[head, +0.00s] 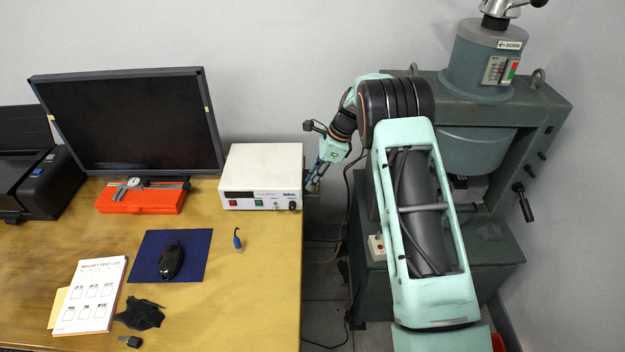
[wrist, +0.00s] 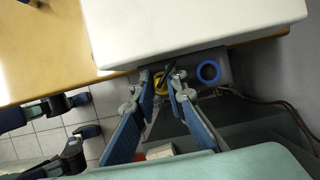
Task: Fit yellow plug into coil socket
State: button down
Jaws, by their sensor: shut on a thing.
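My gripper (wrist: 168,92) is shut on the yellow plug in the wrist view. A yellow round part (wrist: 160,78) shows between and beside the fingertips, with a short black piece at it. I cannot tell how much of the yellow is plug and how much could be a socket ring behind. A grey box with a blue-ringed socket (wrist: 208,72) is just right of the fingertips. In the head view my gripper (head: 314,178) is just beyond the table's right edge, beside the white power unit; the plug is too small to make out there.
The white power unit (head: 262,170) stands at the table's (head: 270,290) right edge, close to my gripper. A blue plug-like piece (head: 238,242) with a black tail lies on the table. A large grey-green machine (head: 480,150) stands to the right. Cables hang below the gripper.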

jog(key=c, duration=1.9)
grip_release()
jog(key=shift+f, duration=0.1)
jog(key=shift+c, duration=0.2)
jog(key=v, duration=1.2)
